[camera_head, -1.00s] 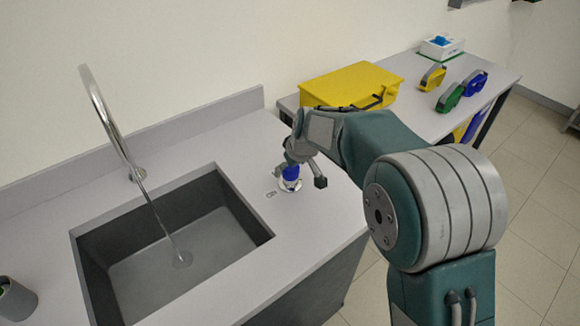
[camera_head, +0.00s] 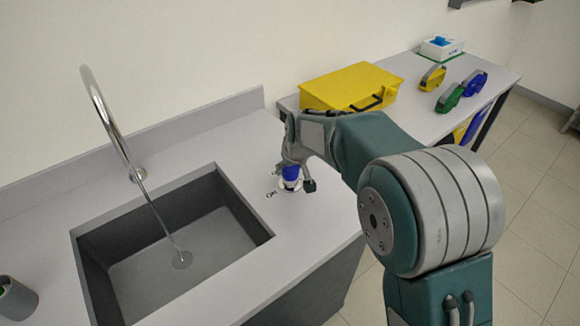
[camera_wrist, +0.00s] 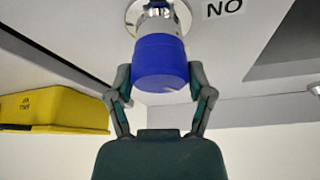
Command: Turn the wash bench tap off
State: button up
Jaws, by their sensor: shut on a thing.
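The wash bench tap's blue knob (camera_head: 291,172) stands on a round metal base on the bench top, right of the sink. It also shows large in the wrist view (camera_wrist: 160,62), with a metal collar and flange behind it. My gripper (camera_head: 297,178) is at the knob, and in the wrist view (camera_wrist: 160,82) its fingers are shut on the knob's two sides. The curved metal spout (camera_head: 108,120) rises behind the sink (camera_head: 90,262). A thin stream of water (camera_head: 160,218) falls from the spout into the sink.
A yellow case (camera_head: 345,85) stands on the side table behind my gripper. Green, blue and yellow devices sit further right. A dark cup (camera_head: 16,300) stands left of the sink.

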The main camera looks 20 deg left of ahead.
jog(key=m, duration=0.2)
jog(key=m+h, duration=0.1)
jog(key=m, duration=0.1)
jog(key=m+t+h, duration=0.1)
jog(key=m, duration=0.1)
jog(key=shift+f, duration=0.25)
dwell(0.3)
jog(key=o, duration=1.1)
jog(key=shift+a, duration=0.1)
jog(key=shift+r, duration=0.25)
jog(key=shift+s+r, duration=0.15)
jog(key=shift+r, duration=0.2)
jog(key=v, duration=1)
jog(key=shift+s+r, duration=0.3)
jog(key=shift+r, duration=0.05)
